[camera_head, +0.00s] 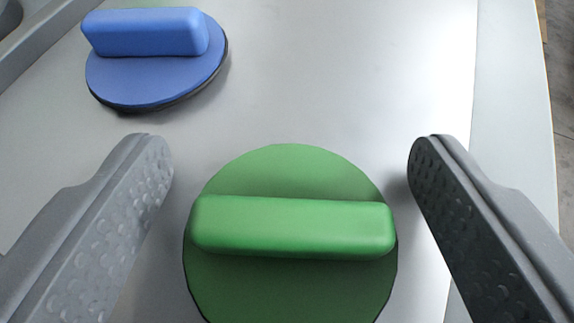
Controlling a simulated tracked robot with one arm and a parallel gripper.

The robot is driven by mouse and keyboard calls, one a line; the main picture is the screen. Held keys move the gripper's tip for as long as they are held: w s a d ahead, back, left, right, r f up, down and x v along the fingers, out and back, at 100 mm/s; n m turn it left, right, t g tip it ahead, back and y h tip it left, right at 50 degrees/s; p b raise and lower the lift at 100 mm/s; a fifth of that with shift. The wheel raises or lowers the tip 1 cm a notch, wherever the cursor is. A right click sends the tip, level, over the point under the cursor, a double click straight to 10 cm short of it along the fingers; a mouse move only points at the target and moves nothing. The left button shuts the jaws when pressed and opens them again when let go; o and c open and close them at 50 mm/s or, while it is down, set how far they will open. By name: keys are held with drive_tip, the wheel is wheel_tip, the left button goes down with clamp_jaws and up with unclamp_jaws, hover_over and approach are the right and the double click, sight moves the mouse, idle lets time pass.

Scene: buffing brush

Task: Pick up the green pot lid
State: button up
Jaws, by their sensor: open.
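The green pot lid (292,285) is a round green disc with a raised bar handle (292,227) lying left to right across it. It sits on a light grey surface at the lower middle of the picture, its near edge cut off by the frame. My gripper (290,155) is open and empty. One grey finger is to the left of the lid and the other to the right, with the handle between them in the picture. I see no contact with the lid, and the height of the fingers above it is hard to tell.
A similar blue lid (140,82) with a blue bar handle sits at the upper left. The grey surface (340,70) is clear at the upper middle. Its edge runs down the right side, with floor beyond. A grey raised rim (50,40) is at the upper left.

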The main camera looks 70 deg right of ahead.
drive_tip(key=shift+c, duration=0.3)
drive_tip(key=c, duration=1.1)
drive_tip(key=shift+r, duration=0.1)
drive_tip(key=shift+c, duration=0.5)
